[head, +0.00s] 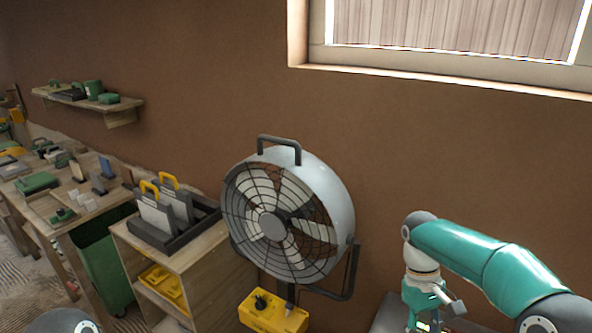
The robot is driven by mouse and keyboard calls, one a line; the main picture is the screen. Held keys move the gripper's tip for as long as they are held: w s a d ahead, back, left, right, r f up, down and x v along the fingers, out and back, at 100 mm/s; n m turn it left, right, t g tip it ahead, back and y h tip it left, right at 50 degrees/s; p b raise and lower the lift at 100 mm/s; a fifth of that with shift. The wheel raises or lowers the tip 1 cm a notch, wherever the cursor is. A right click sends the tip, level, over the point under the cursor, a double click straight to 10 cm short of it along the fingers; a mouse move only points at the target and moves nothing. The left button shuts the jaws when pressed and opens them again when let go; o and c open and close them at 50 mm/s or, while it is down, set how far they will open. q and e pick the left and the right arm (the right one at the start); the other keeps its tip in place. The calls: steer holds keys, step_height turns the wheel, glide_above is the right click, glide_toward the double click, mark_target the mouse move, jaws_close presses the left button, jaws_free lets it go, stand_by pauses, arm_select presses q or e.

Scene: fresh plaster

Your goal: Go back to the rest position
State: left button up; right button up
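My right arm comes in from the right as a green link, bends at a grey joint and points down. The upper part of my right gripper (428,312) shows at the bottom edge, over a grey surface. Its fingertips are cut off or too small to read, so I cannot tell whether it is open or shut. My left gripper is not in view; only a rounded grey part shows at the bottom left edge.
A large fan (268,226) stands against the brown wall, with a yellow box (272,314) below it. Left are a wooden cabinet (215,285) with a dark rack (172,240), a workbench (45,222) with tools, a green bin (103,262) and a wall shelf (120,110). A window (455,25) is upper right.

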steer(key=s+a+f+t+y+b, duration=0.1)
steer(key=s+a+f, duration=0.15)
steer(key=f, duration=0.55)
steer(key=s+a+f+y+b, duration=0.2)
steer(key=a+f, duration=0.2)
steer(key=f, duration=0.5)
steer(key=s+a+f+t+y+b, duration=0.1)
steer(key=s+a+f, duration=0.15)
steer(key=f, duration=0.55)
steer(key=s+a+f+m+t+y+b, duration=0.1)
steer(key=s+a+f+m+t+b, duration=0.1)
steer(key=s+f, duration=0.8)
steer(key=s+a+m+b, duration=0.1)
steer(key=a+m, duration=0.1)
steer(key=m, duration=0.1)
steer(key=shift+s+a+t, duration=0.25)
steer(key=shift+a+t, duration=0.05)
steer(key=shift+t, duration=0.1)
steer(key=shift+d, duration=0.1)
